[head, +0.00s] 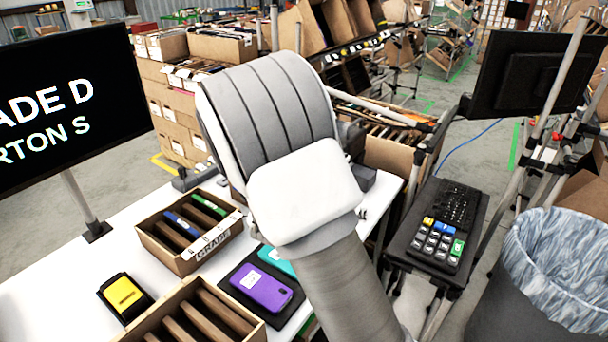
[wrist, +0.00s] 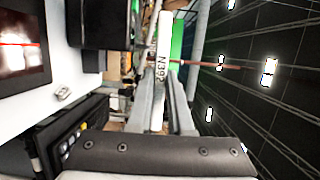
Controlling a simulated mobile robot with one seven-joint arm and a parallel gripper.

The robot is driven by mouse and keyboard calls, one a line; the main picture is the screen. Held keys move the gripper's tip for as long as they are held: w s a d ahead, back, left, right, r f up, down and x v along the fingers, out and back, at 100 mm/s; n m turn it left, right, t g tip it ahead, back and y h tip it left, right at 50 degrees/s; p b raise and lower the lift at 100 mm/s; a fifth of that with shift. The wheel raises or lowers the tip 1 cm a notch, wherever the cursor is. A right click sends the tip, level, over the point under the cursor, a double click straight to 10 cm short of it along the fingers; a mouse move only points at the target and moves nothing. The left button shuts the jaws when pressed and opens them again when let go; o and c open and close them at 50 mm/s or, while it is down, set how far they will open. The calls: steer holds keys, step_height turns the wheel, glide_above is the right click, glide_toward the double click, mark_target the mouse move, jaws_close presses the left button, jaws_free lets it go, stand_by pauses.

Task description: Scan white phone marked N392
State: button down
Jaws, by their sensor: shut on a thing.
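The white phone (wrist: 164,30) stands nearly edge-on in the wrist view, with the dark mark N392 on the side facing me. My gripper (wrist: 161,95) is shut on it, one finger on each side. In the head view my own arm hides the gripper and this phone. A dark panel with a glowing red line (wrist: 20,44), which looks like a scanner window, is at the upper left of the wrist view, apart from the phone. A thin reddish streak shows right of the phone.
A purple phone (head: 262,288) and a teal one lie on a dark pad on the white table. A GRADE carton (head: 190,232) holds phones; another divided carton (head: 190,318) is in front. A yellow-black device (head: 124,294), keypad (head: 440,235), monitor (head: 60,100) and lined bin (head: 560,260) surround my arm.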

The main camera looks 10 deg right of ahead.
step_height(320, 180, down, 10)
steer(key=b, duration=0.3)
steer(key=shift+r, duration=0.2)
stand_by(0.4)
steer(key=shift+r+p, duration=0.7)
steer(key=shift+r, duration=1.8)
